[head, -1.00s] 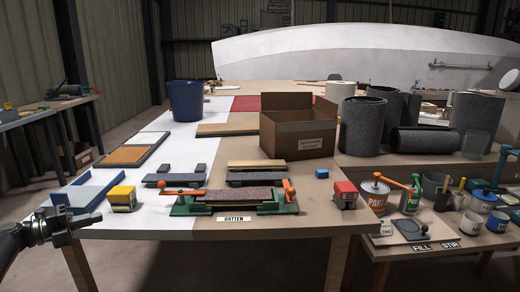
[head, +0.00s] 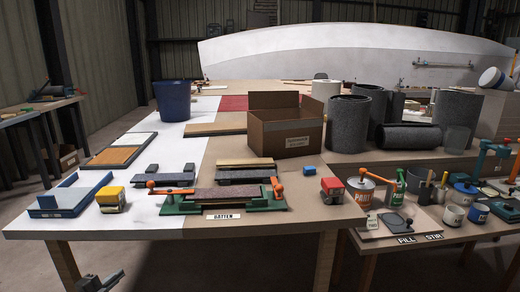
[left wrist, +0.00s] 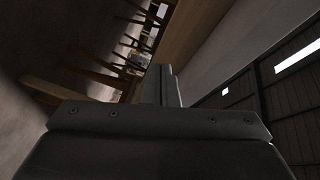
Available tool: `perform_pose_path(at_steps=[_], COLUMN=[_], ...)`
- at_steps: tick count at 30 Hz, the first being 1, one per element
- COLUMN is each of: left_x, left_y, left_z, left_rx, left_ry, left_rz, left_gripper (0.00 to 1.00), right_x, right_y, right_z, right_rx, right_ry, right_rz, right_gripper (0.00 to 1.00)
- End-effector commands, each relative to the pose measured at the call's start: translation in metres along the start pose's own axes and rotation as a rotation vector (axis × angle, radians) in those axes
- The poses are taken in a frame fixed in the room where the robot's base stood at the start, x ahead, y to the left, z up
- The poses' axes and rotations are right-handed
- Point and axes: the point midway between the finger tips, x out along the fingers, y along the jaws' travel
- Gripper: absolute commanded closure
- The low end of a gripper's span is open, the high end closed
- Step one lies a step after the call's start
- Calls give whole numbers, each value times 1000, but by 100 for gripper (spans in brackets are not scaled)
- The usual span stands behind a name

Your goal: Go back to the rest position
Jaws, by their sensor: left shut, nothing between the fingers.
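My left gripper (head: 101,284) shows at the bottom left of the head view, low in front of the table's front edge and clear of everything on it. It is shut and empty. In the left wrist view, the dark gripper body (left wrist: 160,125) fills the lower middle, with table legs and floor beyond it. My right gripper is in neither view.
A lower bench with paint cans (head: 358,193) stands at right. Floor at left is open.

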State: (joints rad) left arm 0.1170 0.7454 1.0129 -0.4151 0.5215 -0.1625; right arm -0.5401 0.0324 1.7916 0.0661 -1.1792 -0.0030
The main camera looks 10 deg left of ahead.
Motion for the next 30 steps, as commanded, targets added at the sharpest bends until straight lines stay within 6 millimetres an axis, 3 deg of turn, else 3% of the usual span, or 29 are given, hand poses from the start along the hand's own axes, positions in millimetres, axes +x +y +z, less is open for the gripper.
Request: perform_pose_path(at_steps=[1,8,14,18,24,30], left_x=[-7,-57,-126,-183,-250,-297], left_y=[28,138,229,282,326,345], left_z=[-4,-22,-59,-99,-157,-207], left_rx=[-72,-387,-663,-849,-1040,-1171], left_ry=[-63,-391,-691,-897,-1119,-1268], left_rz=[14,106,239,360,519,649], left_gripper=[100,100,100,100,100,100], right_x=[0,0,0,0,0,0], right_y=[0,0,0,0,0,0], right_z=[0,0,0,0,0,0], right_rx=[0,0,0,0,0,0], right_ry=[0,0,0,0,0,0], right_rz=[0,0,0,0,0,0], right_gripper=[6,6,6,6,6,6])
